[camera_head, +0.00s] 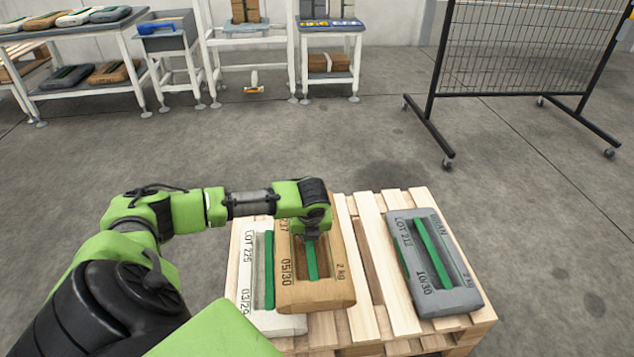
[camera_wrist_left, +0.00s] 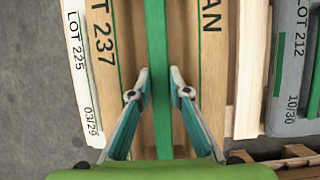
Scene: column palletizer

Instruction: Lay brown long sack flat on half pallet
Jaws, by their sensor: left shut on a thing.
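The brown long sack (camera_head: 318,294) has a green strap and printed text. It is over the left-middle of the wooden half pallet (camera_head: 362,322), close beside a white sack (camera_head: 247,280) and partly overlapping it in the head view. I cannot tell whether it rests on the slats or hangs just above them. My left gripper (camera_head: 311,236) comes down from above and is shut on the sack's green strap. In the left wrist view, the fingers (camera_wrist_left: 161,82) flank the strap across the brown sack (camera_wrist_left: 220,75). My right gripper is not in view.
A grey sack (camera_head: 440,275) lies on the pallet's right side, with bare slats between it and the brown sack. Shelves with sacks (camera_head: 75,75) stand at the back left. A black mesh partition (camera_head: 520,55) on wheels stands at the back right. The floor around is clear.

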